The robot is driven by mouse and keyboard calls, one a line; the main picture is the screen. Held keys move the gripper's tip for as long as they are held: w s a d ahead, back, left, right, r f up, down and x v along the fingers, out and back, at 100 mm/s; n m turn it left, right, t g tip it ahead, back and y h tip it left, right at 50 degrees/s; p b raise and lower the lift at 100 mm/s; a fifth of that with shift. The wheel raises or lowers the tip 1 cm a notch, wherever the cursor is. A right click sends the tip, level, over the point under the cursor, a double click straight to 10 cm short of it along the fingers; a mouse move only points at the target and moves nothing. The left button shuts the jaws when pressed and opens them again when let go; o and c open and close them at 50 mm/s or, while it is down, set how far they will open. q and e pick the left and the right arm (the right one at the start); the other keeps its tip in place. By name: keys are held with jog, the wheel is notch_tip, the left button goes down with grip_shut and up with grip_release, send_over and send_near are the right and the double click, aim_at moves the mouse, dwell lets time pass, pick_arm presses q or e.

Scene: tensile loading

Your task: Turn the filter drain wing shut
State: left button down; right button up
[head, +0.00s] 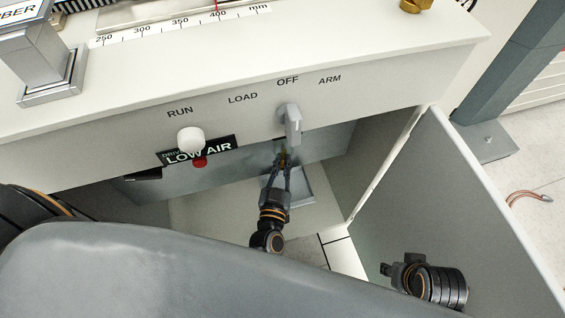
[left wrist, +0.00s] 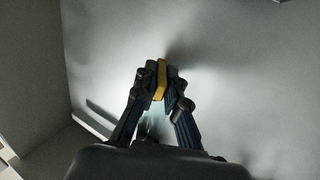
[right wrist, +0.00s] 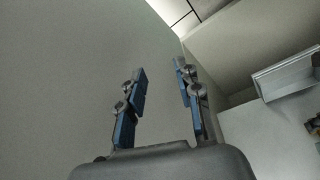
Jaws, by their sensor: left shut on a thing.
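The filter drain wing (left wrist: 161,80) is a small yellow tab in the left wrist view. It stands nearly upright in the picture, slightly tilted, between the fingertips of my left gripper (left wrist: 160,86), which is shut on it. In the head view my left gripper (head: 281,163) reaches into the open bay under the machine's front panel, and the wing there is mostly hidden by the fingers. My right gripper (right wrist: 160,78) is open and empty in the right wrist view. In the head view it shows beside the open door (head: 395,268).
The front panel carries a grey selector knob (head: 291,122), a white knob (head: 190,140), a red button (head: 200,162) and a LOW AIR sign (head: 222,149). The open cabinet door (head: 470,215) stands to the right of the bay. A grey post (head: 505,85) stands beyond it.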

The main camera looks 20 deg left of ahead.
jog(key=shift+f, duration=0.1)
pick_arm(q)
jog(key=m+h+p, duration=0.1)
jog(key=m+h, duration=0.1)
jog(key=h, duration=0.1)
jog(key=shift+a, duration=0.2)
jog(key=shift+m+h, duration=0.4)
jog(key=shift+h, duration=0.2)
jog(key=shift+w+a+m+g+h+b, duration=0.15)
jog(key=shift+m+g+h+b, duration=0.85)
jog(key=shift+m+h, duration=0.75)
jog(key=shift+a+m+g+h+b, duration=0.2)
jog(key=shift+m+g+h+b, duration=0.75)
jog(key=shift+h, duration=1.3)
jog(key=shift+w+a+m+g+h+b, duration=0.15)
jog(key=shift+m+g+h+b, duration=0.8)
jog(key=shift+m+h, duration=0.85)
pick_arm(e)
jog(key=w+a+r+t, duration=0.1)
jog(key=w+r+t, duration=0.2)
jog(key=w+r, duration=0.1)
jog(key=shift+w+a+r+y, duration=0.2)
jog(key=shift+a+y, duration=0.05)
jog(key=shift+y, duration=0.15)
pick_arm(q)
jog(key=shift+s, duration=0.1)
jog(key=c, duration=1.4)
grip_release()
